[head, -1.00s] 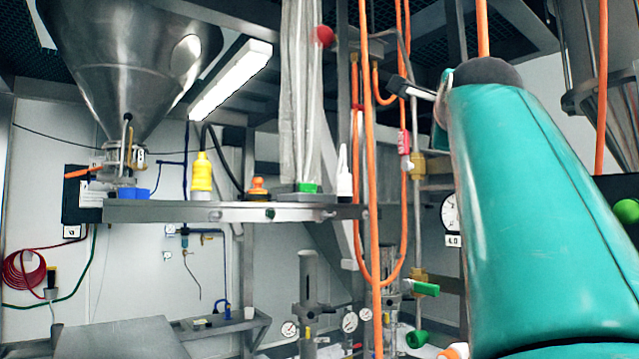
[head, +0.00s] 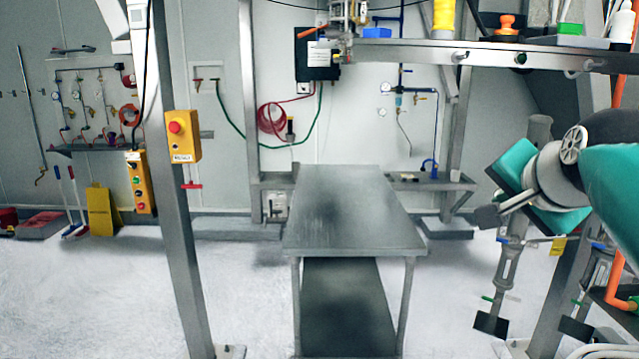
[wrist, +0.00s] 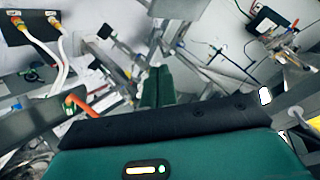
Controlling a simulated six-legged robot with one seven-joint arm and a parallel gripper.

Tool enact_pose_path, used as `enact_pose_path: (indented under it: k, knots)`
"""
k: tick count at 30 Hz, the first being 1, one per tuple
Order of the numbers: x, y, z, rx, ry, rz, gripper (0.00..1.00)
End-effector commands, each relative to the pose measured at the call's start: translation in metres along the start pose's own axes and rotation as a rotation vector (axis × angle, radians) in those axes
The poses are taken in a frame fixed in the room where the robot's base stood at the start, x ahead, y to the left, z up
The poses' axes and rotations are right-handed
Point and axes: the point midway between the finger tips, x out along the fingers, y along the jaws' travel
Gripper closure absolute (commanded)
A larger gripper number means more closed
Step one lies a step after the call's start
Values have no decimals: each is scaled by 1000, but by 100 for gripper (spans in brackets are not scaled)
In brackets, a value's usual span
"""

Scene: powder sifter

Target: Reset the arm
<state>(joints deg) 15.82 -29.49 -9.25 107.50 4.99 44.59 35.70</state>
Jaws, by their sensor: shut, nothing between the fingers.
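My arm, in a teal cover (head: 615,190), reaches in from the right edge of the head view. It is bent, with a grey joint and a teal end part (head: 515,165) in front of the steel frame. I cannot make out the fingertips in the head view. In the wrist view my gripper (wrist: 157,75) shows as two green fingers side by side, closed together. Nothing shows between them.
A steel table (head: 355,210) stands in the middle on clear pale floor. A post with a yellow emergency-stop box (head: 183,137) stands to its left. A steel shelf (head: 420,50) with bottles runs across the upper right, above my arm. Valves and pipes stand close to the arm.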

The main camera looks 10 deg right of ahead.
Motion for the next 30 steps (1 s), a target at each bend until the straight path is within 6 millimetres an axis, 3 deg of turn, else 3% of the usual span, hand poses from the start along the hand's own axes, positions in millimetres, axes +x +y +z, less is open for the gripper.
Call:
enact_pose_path:
  k: [1,6,9,13,15,18,30]
  knots:
    - [8,5,37,-93,-66,8,100]
    - [24,34,150,-429,-267,30,100]
    - [26,60,213,-635,-379,31,100]
    - [24,96,275,-861,-496,24,100]
    - [22,111,296,-944,-539,22,100]
    - [21,122,310,-1007,-569,19,100]
    - [21,124,312,-1016,-575,19,100]
